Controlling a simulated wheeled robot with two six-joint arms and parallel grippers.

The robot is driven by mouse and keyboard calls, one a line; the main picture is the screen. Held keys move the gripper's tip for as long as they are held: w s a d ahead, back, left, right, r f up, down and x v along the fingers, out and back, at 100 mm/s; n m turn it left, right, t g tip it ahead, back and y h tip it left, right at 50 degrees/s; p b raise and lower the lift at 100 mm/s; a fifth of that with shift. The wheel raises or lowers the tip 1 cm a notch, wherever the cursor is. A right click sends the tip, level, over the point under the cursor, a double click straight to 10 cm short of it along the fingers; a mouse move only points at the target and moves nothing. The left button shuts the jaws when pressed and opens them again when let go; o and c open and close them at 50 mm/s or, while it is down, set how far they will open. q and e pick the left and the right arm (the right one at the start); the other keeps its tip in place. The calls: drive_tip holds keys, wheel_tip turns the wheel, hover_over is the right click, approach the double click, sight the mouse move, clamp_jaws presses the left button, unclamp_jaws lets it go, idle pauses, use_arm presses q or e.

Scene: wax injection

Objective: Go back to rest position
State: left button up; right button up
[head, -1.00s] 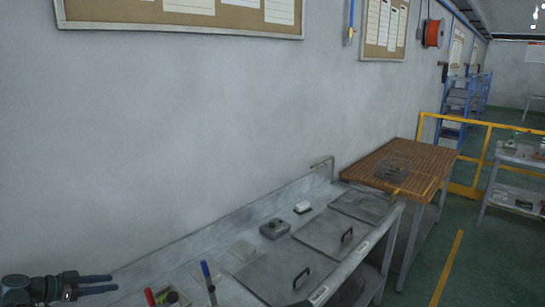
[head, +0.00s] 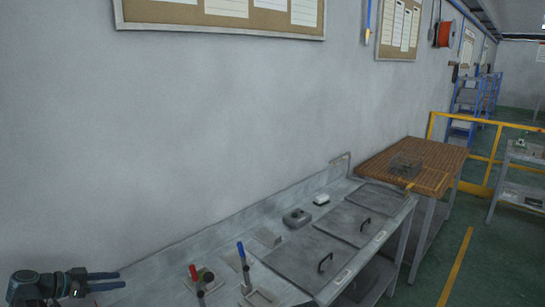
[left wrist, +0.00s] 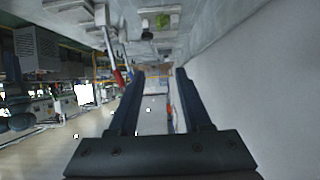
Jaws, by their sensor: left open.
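My left gripper (head: 120,280) is at the lower left of the head view, in front of the grey wall. Its two dark fingers point right, apart and with nothing between them. In the left wrist view the left gripper (left wrist: 160,72) is also open and empty, with the two fingers spread. My right gripper is not in view.
A grey metal bench (head: 225,220) with handled lids (head: 320,255) runs along the wall. Red-handled (head: 193,272) and blue-handled (head: 241,252) tools stand upright at its near end. A wooden table (head: 440,165) stands beyond. Green floor (head: 490,260) at right is clear.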

use_arm(q)
drive_tip(key=d+f+n+g+y, duration=0.1)
drive_tip(key=d+f+g, duration=0.3)
drive_tip(key=d, duration=0.9)
drive_tip(key=d+f+g, duration=0.3)
drive_tip(key=d+f, duration=0.1)
drive_tip(key=d, duration=0.9)
drive_tip(key=s+d+f+n+g+y, duration=0.15)
drive_tip(key=s+d+y, duration=0.25)
drive_tip(key=s+d, duration=0.5)
drive_tip(key=s+d+f+n+g+y, duration=0.15)
drive_tip(key=s+d+y, duration=0.25)
drive_tip(key=s+d, duration=0.5)
wheel_tip(320, 180, down, 8)
drive_tip(key=w+d+b, duration=0.1)
drive_tip(key=w+b, duration=0.1)
drive_tip(key=b, duration=0.5)
drive_tip(key=shift+w+d, duration=0.25)
drive_tip(key=shift+r, duration=0.1)
